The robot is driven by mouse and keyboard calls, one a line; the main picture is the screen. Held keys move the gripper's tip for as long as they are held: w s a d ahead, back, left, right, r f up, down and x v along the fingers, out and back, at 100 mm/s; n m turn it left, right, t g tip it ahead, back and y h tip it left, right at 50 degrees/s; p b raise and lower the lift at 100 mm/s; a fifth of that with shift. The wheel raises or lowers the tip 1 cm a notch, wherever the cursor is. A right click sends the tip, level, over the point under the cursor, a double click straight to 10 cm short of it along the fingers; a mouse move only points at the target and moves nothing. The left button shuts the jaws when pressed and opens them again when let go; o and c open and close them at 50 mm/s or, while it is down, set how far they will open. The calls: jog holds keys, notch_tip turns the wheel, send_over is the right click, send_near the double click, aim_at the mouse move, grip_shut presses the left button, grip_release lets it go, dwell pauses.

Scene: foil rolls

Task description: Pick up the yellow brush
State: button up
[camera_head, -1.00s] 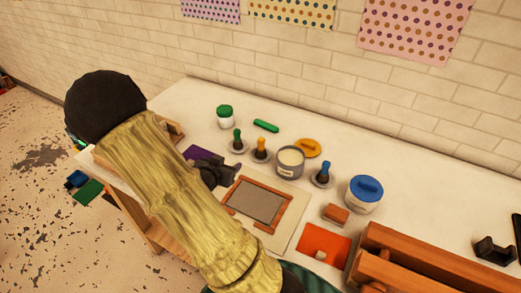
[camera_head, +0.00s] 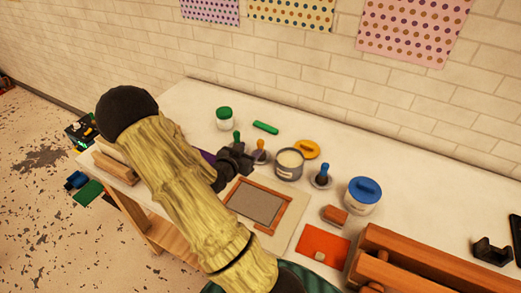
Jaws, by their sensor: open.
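The yellow brush (camera_head: 260,152) stands upright, its orange-yellow handle up, between the green brush and the grey tin. My gripper (camera_head: 243,157) is open, just left of the yellow brush and close to it. I cannot tell whether the fingers touch it or reach around it. The gripper hides the lower left part of the brush and its base. The green brush (camera_head: 237,137) stands behind the gripper, partly hidden. The blue brush (camera_head: 322,172) stands upright to the right, on a small round dish.
A grey tin (camera_head: 289,166) of pale paste stands right of the yellow brush, with a yellow lid (camera_head: 306,149) behind. A wood-framed screen (camera_head: 284,212) lies in front. A green-lidded jar (camera_head: 224,119), a green bar (camera_head: 265,128) and a blue-lidded tub (camera_head: 363,198) stand around.

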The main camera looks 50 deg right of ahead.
aim_at(262, 140)
jog(key=shift+p+x, duration=0.55)
jog(key=shift+x, duration=2.25)
jog(key=shift+p+x, duration=1.2)
jog(key=shift+x, duration=1.45)
jog(key=shift+a+f, duration=0.1)
jog(key=shift+f, duration=0.05)
jog(key=c, duration=1.1)
